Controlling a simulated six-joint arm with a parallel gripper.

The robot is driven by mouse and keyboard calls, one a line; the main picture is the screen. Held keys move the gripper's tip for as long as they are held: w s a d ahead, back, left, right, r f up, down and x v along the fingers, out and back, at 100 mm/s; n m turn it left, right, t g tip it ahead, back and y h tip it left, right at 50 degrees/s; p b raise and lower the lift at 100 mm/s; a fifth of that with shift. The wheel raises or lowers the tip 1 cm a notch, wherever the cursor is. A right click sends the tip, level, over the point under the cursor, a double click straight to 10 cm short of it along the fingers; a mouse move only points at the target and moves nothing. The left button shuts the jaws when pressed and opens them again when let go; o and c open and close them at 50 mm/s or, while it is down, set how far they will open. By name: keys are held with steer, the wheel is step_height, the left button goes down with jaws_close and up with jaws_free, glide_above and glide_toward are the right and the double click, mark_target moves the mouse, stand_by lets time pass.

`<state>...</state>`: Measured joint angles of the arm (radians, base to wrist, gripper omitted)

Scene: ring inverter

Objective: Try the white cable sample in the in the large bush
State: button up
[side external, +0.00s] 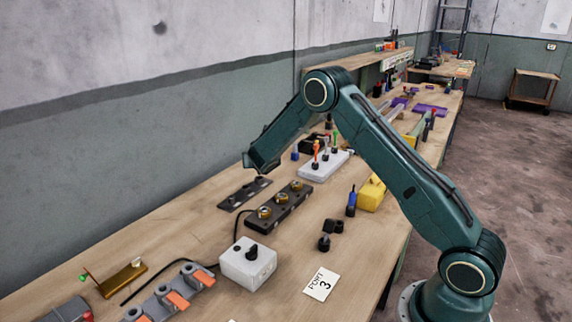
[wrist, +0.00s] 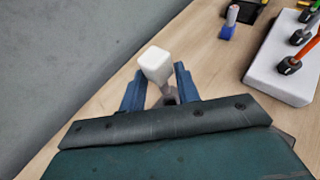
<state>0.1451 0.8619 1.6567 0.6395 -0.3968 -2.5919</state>
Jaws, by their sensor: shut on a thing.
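In the wrist view, the blue fingers of my gripper (wrist: 160,92) are shut on a white block-shaped piece with a grey stem, which I take as the white cable sample (wrist: 155,64). The white end sticks out beyond the fingers. In the side view the end of my arm (side external: 262,160) hangs above the back of the bench near the wall, and the sample cannot be made out there. A dark block with several brass rings (side external: 280,205), possibly the bushes, lies in front of it. Which ring is the large bush I cannot tell.
A white stand (side external: 322,168) holds several colour-handled tools right of my gripper. A flat dark plate (side external: 244,193) lies below it. The wall is close behind.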

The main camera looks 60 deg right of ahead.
steer(key=shift+f, duration=1.65)
steer(key=shift+f, duration=1.1)
stand_by(2.2)
steer(key=shift+r, duration=0.55)
stand_by(0.4)
steer(key=shift+r, duration=1)
steer(key=shift+r, duration=0.4)
steer(key=shift+r, duration=0.35)
steer(key=shift+r, duration=0.35)
steer(key=shift+r, duration=0.35)
steer(key=shift+r, duration=0.3)
